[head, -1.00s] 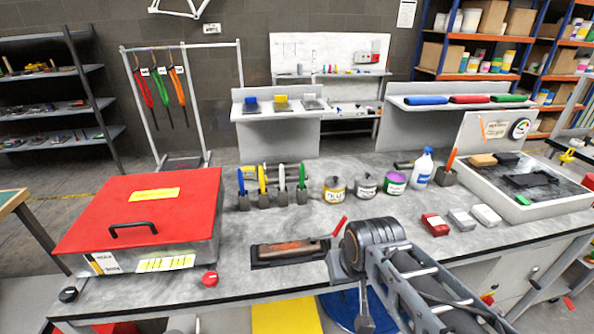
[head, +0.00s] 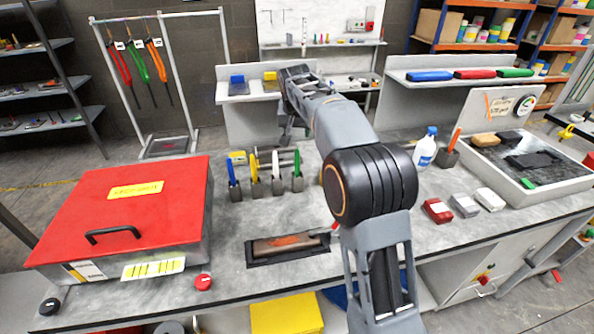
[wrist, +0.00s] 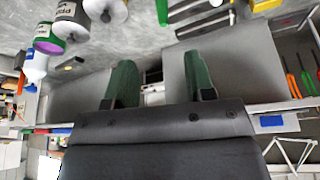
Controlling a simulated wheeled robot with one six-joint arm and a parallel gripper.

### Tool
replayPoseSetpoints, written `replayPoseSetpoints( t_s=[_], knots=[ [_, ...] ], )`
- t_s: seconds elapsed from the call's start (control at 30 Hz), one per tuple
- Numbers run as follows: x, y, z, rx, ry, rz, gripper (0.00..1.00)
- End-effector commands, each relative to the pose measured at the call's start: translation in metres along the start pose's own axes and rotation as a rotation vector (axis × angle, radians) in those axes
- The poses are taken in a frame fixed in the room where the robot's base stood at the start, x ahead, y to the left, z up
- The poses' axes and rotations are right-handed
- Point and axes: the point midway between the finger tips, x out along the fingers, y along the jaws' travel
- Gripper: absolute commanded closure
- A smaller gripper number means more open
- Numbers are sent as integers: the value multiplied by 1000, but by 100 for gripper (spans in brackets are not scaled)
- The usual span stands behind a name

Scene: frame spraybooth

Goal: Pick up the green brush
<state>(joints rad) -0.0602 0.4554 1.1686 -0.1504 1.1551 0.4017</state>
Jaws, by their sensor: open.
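The green brush (head: 297,166) stands upright in a small dark holder (head: 297,184) on the grey workbench, rightmost in a row with white, yellow and blue brushes. In the wrist view, a green upright piece (wrist: 162,12) at the top edge looks like this brush, cut off by the frame. My gripper (head: 288,132) reaches out over the bench, just behind and above the brush row in the head view. In the wrist view my gripper (wrist: 161,85) has its two dark green fingers spread apart, with nothing between them.
A red-lidded box (head: 130,205) stands at left, and a tray with a brown block (head: 288,244) lies in front of the brushes. A white spray bottle (head: 426,148) stands at right. My arm hides most of the paint cans.

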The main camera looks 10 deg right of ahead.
Motion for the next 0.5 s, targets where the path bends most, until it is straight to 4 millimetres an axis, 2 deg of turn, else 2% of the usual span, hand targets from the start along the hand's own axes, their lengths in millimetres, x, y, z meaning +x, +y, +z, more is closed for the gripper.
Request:
replayPoseSetpoints(
  t_s=[0.3,0.5],
  knots=[
    [53,-4,-6,8,-1,4,50],
    [80,-4,-5,8,0,3,50]
  ],
)
